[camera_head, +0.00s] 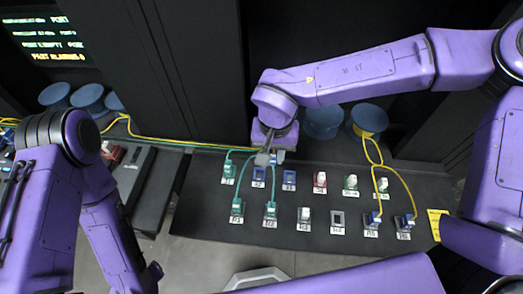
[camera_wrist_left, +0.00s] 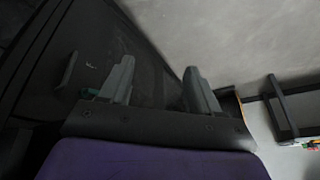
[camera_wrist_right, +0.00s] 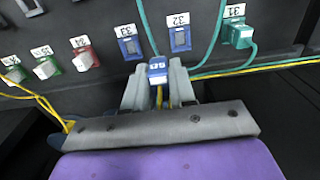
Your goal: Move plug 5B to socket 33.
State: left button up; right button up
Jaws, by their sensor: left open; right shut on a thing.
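Plug 5B (camera_wrist_right: 157,68) is a blue plug with a white-lettered label, held between the fingers of my right gripper (camera_wrist_right: 158,85). A yellow cable shows between the fingers behind it. In the head view my right gripper (camera_head: 265,158) is just behind the upper socket row, largely hiding the plug. Socket 33 (camera_wrist_right: 130,46) is a blue, empty-looking socket ahead and slightly left of the plug in the right wrist view; it also shows in the head view (camera_head: 289,177). The plug looks apart from it. My left gripper (camera_wrist_left: 158,88) is open and empty, away from the panel.
Blue socket 32 (camera_wrist_right: 180,38) is beside socket 33, and red socket 34 (camera_wrist_right: 84,58) is on its other side. A teal plug sits in socket 31 (camera_wrist_right: 238,34). Teal and yellow cables cross the panel (camera_head: 200,220). Blue spools (camera_head: 322,122) stand behind it.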

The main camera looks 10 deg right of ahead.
jog(key=d+f, duration=0.2)
jog(key=s+d+f, duration=0.1)
jog(key=d+f, duration=0.2)
jog(key=shift+s+f, duration=0.1)
jog(key=shift+s, duration=0.05)
jog(key=shift+f, duration=0.65)
jog(key=shift+f, duration=0.55)
dwell(1.1)
jog(key=o, duration=1)
notch_tip(320, 180, up, 12)
jog(key=shift+r, duration=0.1)
